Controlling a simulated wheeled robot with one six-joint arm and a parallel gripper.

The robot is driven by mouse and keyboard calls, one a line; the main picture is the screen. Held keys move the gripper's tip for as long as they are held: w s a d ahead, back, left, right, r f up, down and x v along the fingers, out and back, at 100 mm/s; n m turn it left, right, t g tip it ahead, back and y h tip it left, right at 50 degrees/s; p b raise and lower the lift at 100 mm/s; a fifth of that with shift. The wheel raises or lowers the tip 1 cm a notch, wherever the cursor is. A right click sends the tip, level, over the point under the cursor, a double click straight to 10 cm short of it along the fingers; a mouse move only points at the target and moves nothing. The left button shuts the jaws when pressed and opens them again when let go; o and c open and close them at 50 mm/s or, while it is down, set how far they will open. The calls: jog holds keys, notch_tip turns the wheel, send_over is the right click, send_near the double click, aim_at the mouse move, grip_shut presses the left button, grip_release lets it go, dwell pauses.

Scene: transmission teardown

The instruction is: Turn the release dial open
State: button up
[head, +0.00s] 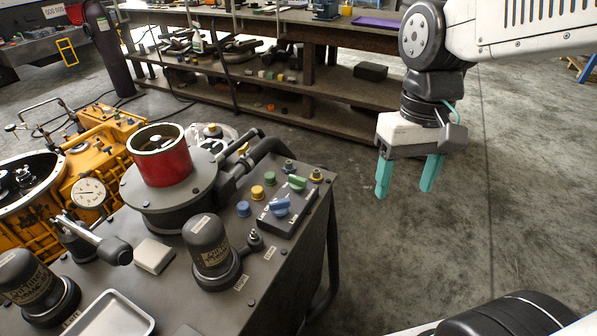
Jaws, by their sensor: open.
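My gripper (405,188) hangs at the right with its two teal fingers pointing down. The fingers are apart with nothing between them. It is over the floor, to the right of the bench and apart from it. A small dark control box (291,221) sits near the bench's right edge. It carries a blue dial (281,206) and a green dial (297,183), both with raised grips. The box has small white lettering, too small to read surely, so I cannot tell which dial is the release dial.
Blue, green and yellow knobs stand near the box. The grey bench (279,290) also holds a red cylinder (162,158), capped dark cylinders and a metal tray (112,315). Yellow machinery (94,170) is at left. A shelved workbench (300,105) stands behind; the floor at right is clear.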

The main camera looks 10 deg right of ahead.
aim_at(297, 177)
jog(key=w+a+f+m+g+y, duration=0.1)
jog(key=w+a+f+m, duration=0.2)
jog(key=w, duration=0.5)
jog(key=w+a+f+m+g+y, duration=0.1)
jog(key=w+a+f+m, duration=0.1)
jog(key=w+a, duration=0.4)
jog(key=w+a+f+m, duration=0.2)
jog(key=w+a+m, duration=0.1)
jog(key=w, duration=0.6)
jog(key=x, duration=0.7)
jog(key=shift+s+d, duration=0.1)
jog(key=shift+s, duration=0.3)
jog(key=c, duration=1)
